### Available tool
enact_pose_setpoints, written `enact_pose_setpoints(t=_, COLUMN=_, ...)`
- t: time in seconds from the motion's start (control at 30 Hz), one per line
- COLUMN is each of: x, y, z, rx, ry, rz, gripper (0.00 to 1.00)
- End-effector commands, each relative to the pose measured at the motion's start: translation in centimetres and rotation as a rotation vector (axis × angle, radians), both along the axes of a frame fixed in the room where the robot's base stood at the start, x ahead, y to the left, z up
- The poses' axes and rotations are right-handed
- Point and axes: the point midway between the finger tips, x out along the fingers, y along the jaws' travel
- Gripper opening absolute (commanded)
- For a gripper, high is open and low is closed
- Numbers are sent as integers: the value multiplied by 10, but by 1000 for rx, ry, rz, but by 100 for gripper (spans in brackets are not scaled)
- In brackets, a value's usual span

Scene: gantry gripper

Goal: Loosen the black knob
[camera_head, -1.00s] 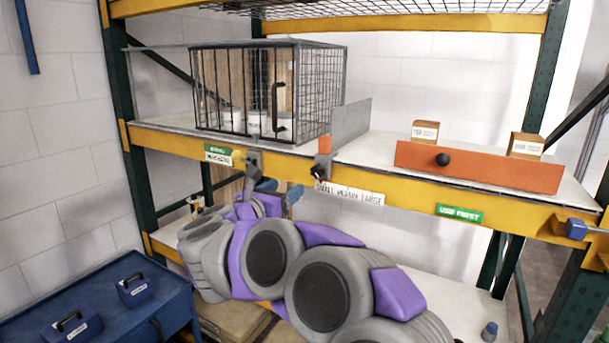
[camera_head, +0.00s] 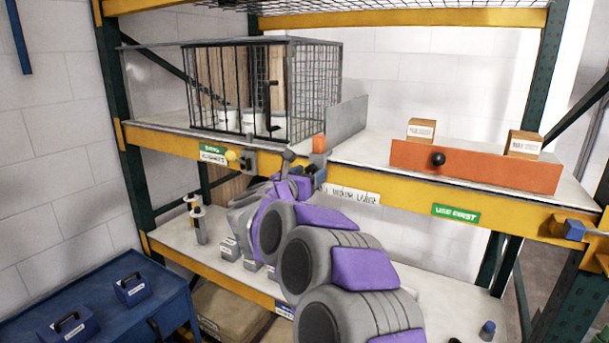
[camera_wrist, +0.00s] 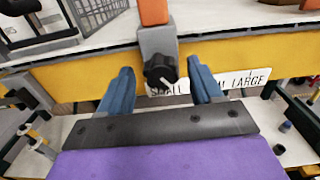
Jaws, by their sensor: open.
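The black knob (camera_wrist: 160,70) is a lobed dial on the front of a grey bracket (camera_wrist: 157,42) topped by an orange block (camera_wrist: 154,12). LARGE" label (camera_wrist: 225,82). My gripper (camera_wrist: 161,78) is open, with one blue finger on each side of the knob in the wrist view. The finger gap looks wider than the knob, and I see no contact. In the head view my gripper (camera_head: 305,172) is at the bracket and hides the knob; the orange block (camera_head: 319,144) shows above it.
Left along the yellow beam (camera_head: 170,142) is a yellow knob (camera_head: 231,155) on a grey latch. A wire cage (camera_head: 265,90) stands above it. To the right is an orange panel (camera_head: 490,168) with a round black knob (camera_head: 438,158). The lower shelf holds small items.

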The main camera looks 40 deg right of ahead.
Motion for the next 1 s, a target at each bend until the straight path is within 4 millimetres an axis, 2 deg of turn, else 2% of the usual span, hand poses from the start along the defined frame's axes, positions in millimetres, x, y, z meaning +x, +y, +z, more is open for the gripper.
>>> enact_pose_setpoints(t=0.07, x=0, y=0, z=0, rx=0, ry=0, rz=-1, gripper=61)
enact_pose_setpoints(t=0.4, x=-2, y=19, z=5, rx=-14, ry=0, rz=-2, gripper=29)
enact_pose_setpoints(t=0.6, x=-2, y=20, z=5, rx=-14, ry=1, rz=1, gripper=10)
enact_pose_setpoints(t=1.0, x=2, y=19, z=0, rx=-20, ry=27, rz=4, gripper=10)
